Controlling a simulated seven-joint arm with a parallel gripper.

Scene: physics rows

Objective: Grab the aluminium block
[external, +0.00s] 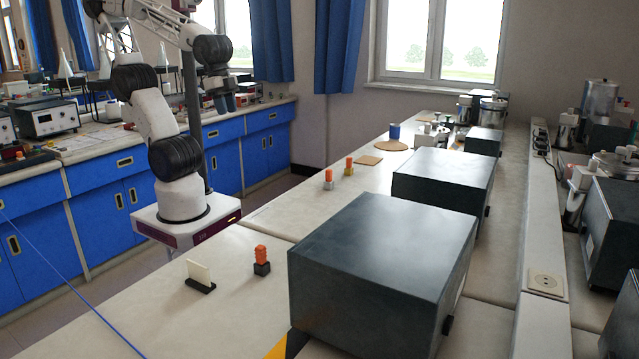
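Three small blocks with orange tops stand on the pale bench. Two are close together in mid-bench: one on the left (328,184) and one slightly farther back on the right (349,170). Both have light, metallic-looking lower parts, and I cannot tell for sure which is aluminium. The third block (262,268) is nearer the camera and has a dark lower part. My gripper (222,104) hangs high at the upper left, pointing down, well away from all three blocks. It is too small and dark to tell whether its fingers are apart.
Large dark boxes (385,255) (445,178) stand along the bench's right side. A pale upright plate in a dark stand (200,275) is at near left. A blue cylinder (394,131), round mat (388,145) and flat brown square (368,160) lie farther back. The bench's left strip is mostly clear.

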